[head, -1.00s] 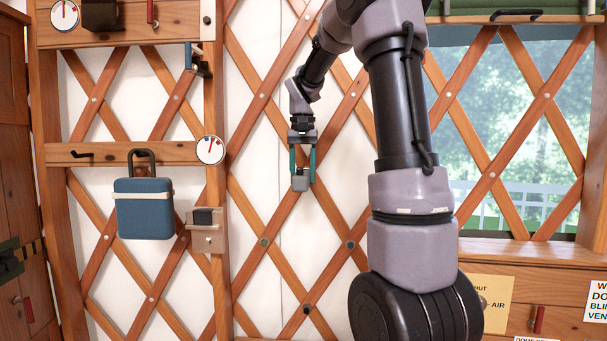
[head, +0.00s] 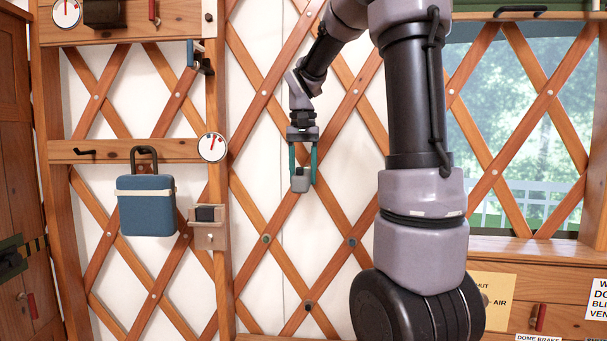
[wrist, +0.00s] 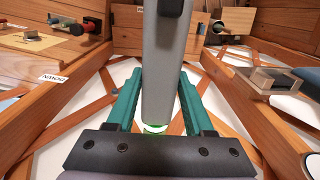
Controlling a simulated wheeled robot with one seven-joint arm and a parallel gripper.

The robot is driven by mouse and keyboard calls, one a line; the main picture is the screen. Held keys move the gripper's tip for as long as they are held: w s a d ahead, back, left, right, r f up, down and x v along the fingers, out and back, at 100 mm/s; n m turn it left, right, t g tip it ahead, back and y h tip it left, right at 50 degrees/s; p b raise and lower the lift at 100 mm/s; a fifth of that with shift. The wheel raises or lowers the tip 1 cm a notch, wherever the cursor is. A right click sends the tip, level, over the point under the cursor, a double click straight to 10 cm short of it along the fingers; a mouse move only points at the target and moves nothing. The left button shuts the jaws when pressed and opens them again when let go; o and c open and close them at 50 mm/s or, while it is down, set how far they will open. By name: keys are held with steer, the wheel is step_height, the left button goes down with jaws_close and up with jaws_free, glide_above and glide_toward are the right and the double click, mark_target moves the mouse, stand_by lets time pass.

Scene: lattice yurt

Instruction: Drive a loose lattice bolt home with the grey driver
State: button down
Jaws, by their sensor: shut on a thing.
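My gripper (head: 302,183) hangs in front of the lattice wall with its two teal fingers shut on the grey driver (head: 299,179). In the wrist view the grey driver (wrist: 164,65) fills the middle between the teal fingers, with a green glint at its near end; its far tip is out of sight. Several lattice bolts sit at the crossings. Darker ones show low on the wall: a greenish bolt (head: 266,238), a bluish bolt (head: 352,242) and a dark bolt (head: 308,307). All are below the driver and apart from it. I cannot tell which is loose.
A blue case (head: 146,207) hangs from the wooden shelf rail at left. A small wooden holder (head: 211,236) with a dark block and a round dial (head: 212,147) are on the post. A window (head: 520,120) is at right. Wooden panels (head: 490,296) with signs are below it.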

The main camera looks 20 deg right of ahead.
mark_target(299, 176)
steer(key=shift+s+a, duration=0.7)
steer(key=shift+s, duration=0.6)
steer(key=shift+s+a, duration=0.65)
steer(key=shift+s, duration=0.6)
steer(key=shift+s+a, duration=0.7)
steer(key=shift+s, duration=0.6)
steer(key=w+d+f+n, duration=0.1)
steer(key=w+f, duration=0.6)
steer(key=f, duration=1)
steer(key=w+f+n, duration=0.4)
steer(key=w+f, duration=0.3)
steer(key=f, duration=1)
steer(key=shift+d+n, duration=0.3)
steer(key=shift+d, duration=0.05)
